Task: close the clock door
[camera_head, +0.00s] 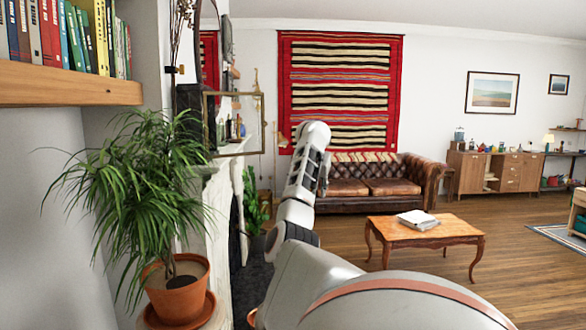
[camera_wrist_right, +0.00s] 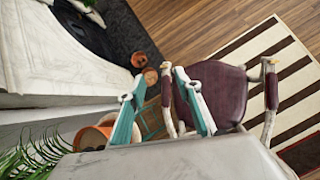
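In the head view the dark clock (camera_head: 190,105) stands on the mantel at left, partly hidden by the plant. Its glass door (camera_head: 235,122), in a thin brass-coloured frame, stands open and reaches out to the right. One of my arms rises from the bottom right to just right of the door; its gripper cannot be made out there. In the right wrist view my right gripper (camera_wrist_right: 159,80) has its two teal fingers spread, with nothing held between them. The clock and its door do not show in that view. My left gripper is in neither view.
A leafy plant in a terracotta pot (camera_head: 177,290) stands close in front of the white mantel (camera_head: 222,185). A bookshelf (camera_head: 70,85) juts out at upper left. The wrist view shows a purple-seated chair (camera_wrist_right: 220,92) beyond the fingers and the white fireplace (camera_wrist_right: 45,60) at left.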

